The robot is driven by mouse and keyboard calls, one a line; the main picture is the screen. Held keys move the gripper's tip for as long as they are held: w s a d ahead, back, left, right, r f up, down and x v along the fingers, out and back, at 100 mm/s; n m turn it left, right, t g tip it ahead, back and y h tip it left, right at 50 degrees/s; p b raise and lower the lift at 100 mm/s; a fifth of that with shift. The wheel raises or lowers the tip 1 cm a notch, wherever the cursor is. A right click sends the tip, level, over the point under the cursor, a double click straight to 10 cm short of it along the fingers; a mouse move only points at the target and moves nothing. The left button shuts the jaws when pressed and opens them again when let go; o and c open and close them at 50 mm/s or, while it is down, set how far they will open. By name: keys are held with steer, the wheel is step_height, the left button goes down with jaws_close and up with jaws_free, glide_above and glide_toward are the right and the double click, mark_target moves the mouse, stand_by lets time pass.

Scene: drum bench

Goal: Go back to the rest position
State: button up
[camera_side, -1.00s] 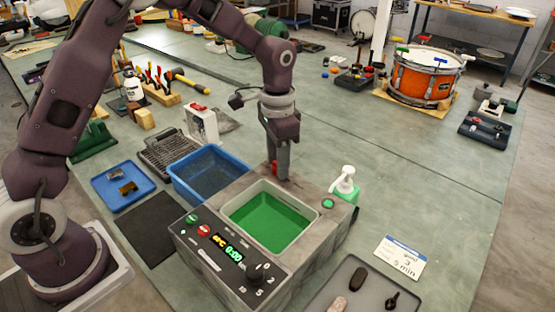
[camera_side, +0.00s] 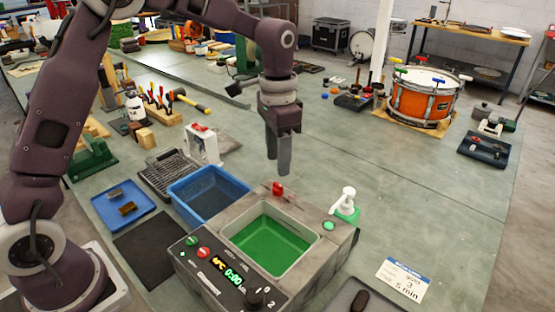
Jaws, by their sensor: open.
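My gripper (camera_side: 278,163) points straight down above the back edge of the grey machine with a green-filled basin (camera_side: 267,243). It is open and holds nothing that I can see. Its fingers line up almost one behind the other in this view, so the gap hardly shows. A red knob (camera_side: 278,189) on the machine's back rim stands just below the fingertips, apart from them. The machine's front panel (camera_side: 222,271) has a lit display reading 0:00.
A blue tub (camera_side: 208,193) and a wire rack (camera_side: 168,174) stand left of the machine. A white pump bottle (camera_side: 346,201) is at its right corner. A blue tray (camera_side: 123,204) holds small metal parts. An orange drum (camera_side: 422,97) stands at the back right. The bench right of the machine is mostly clear.

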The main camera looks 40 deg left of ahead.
steer(key=s+a+r+n+t, duration=0.1)
steer(key=s+r+n+t, duration=0.1)
steer(key=s+r, duration=0.65)
steer(key=s+a+n+t, duration=0.2)
steer(key=s+n+t, duration=0.1)
steer(key=s, duration=1.6)
steer(key=shift+s+r+t, duration=0.25)
steer(key=shift+r+t, duration=0.05)
steer(key=shift+r, duration=0.15)
